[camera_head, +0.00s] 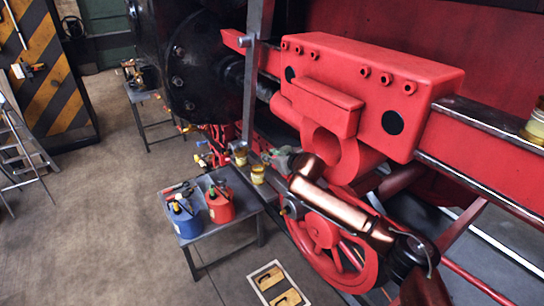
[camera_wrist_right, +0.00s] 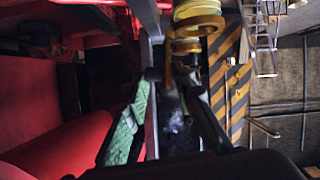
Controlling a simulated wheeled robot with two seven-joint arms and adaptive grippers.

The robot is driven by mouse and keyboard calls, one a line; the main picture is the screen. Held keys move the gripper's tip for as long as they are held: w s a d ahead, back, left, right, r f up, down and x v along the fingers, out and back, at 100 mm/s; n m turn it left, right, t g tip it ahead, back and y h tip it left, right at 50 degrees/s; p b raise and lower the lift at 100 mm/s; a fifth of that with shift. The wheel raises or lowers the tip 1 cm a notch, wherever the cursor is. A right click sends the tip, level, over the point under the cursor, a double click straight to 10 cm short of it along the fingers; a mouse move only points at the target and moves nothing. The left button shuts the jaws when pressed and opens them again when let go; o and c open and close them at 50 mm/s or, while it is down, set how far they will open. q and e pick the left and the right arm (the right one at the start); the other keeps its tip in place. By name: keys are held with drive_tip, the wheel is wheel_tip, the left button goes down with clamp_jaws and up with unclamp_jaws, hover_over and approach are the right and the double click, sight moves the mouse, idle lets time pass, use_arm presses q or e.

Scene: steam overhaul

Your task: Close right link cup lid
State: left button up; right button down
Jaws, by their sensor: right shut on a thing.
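Two small brass and yellow cups stand beside the upright grey link bar. The nearer, right one is the right link cup (camera_head: 258,175), and the other is the left cup (camera_head: 240,156). My right gripper (camera_head: 274,160) reaches in from the lower right, with its fingers just above and beside the right cup. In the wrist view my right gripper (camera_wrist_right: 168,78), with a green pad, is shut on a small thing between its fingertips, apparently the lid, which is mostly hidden. A brass cup (camera_wrist_right: 198,22) shows just beyond the fingertips. My left gripper is not in view.
A grey side table (camera_head: 222,215) holds a blue can (camera_head: 185,219) and a red can (camera_head: 220,204). The red crosshead block (camera_head: 365,85) and a red wheel (camera_head: 325,240) lie close to my right arm. Another brass cup (camera_head: 536,125) sits at the far right.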

drive_tip(key=shift+s+a+n+t+h+b, duration=0.35)
drive_tip(key=shift+a+n+t+h, duration=0.1)
drive_tip(key=shift+n, duration=0.35)
drive_tip(key=shift+s+a+n+t+h+b, duration=0.3)
drive_tip(key=shift+a+n+t+h, duration=0.15)
drive_tip(key=shift+n, duration=0.35)
drive_tip(key=shift+r, duration=0.1)
drive_tip(key=c, duration=1.8)
unclamp_jaws()
drive_tip(key=shift+d, duration=0.1)
drive_tip(key=shift+s, duration=0.15)
drive_tip(key=v, duration=1.1)
drive_tip(key=shift+s, duration=0.3)
drive_tip(key=shift+d+r, duration=0.1)
drive_tip(key=shift+r, duration=0.05)
